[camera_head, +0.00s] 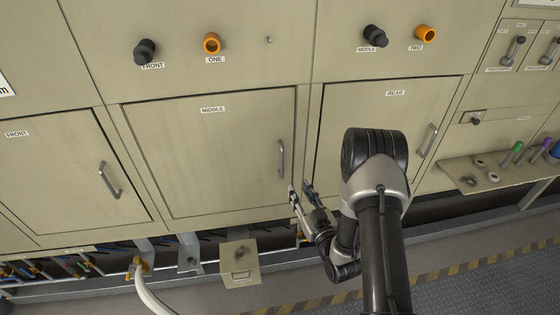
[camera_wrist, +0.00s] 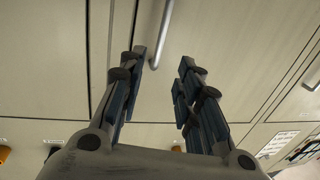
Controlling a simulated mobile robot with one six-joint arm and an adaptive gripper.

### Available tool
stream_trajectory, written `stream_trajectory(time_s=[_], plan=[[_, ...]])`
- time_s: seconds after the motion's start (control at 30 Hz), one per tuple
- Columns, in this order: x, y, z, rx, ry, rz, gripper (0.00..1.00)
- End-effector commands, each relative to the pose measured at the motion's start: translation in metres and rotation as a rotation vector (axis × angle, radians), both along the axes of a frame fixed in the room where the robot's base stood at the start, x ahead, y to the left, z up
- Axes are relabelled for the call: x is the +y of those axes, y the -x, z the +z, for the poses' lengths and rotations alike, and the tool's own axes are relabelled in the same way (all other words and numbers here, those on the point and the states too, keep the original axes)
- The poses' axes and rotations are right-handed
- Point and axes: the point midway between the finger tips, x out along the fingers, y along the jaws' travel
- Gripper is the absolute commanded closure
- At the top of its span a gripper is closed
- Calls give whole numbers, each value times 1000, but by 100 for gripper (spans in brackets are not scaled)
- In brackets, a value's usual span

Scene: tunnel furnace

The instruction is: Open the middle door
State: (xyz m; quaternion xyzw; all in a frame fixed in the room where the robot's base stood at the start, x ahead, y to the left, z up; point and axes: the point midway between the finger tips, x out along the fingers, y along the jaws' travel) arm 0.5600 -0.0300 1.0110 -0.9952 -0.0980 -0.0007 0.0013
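The middle door (camera_head: 210,155) is a beige panel labelled MIDDLE and looks shut. Its grey vertical bar handle (camera_head: 282,158) is near its right edge. My gripper (camera_head: 300,189) is open and empty, just below and to the right of the handle in the head view. In the wrist view my gripper (camera_wrist: 164,62) has its two blue-padded fingers apart. The handle (camera_wrist: 160,35) shows ahead, with its near end close beside the left fingertip. I cannot tell whether they touch.
The front door (camera_head: 70,170) is at the left and the rear door (camera_head: 380,130) at the right, both apparently shut. Black and orange knobs are above. Below are a small beige box (camera_head: 240,264), a white hose (camera_head: 150,292) and pipes. A shelf (camera_head: 500,178) with small items is at the right.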

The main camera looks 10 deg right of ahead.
Motion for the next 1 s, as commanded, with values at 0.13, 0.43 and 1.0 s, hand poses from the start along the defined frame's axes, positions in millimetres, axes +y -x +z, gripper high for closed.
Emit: stream_trajectory(time_s=[0.13, 0.43, 1.0], plan=[[8, -32, 1, -6, 2, 4, 68], [20, -96, 1, -4, 0, 2, 68], [30, -148, 0, 1, 0, 0, 68]])
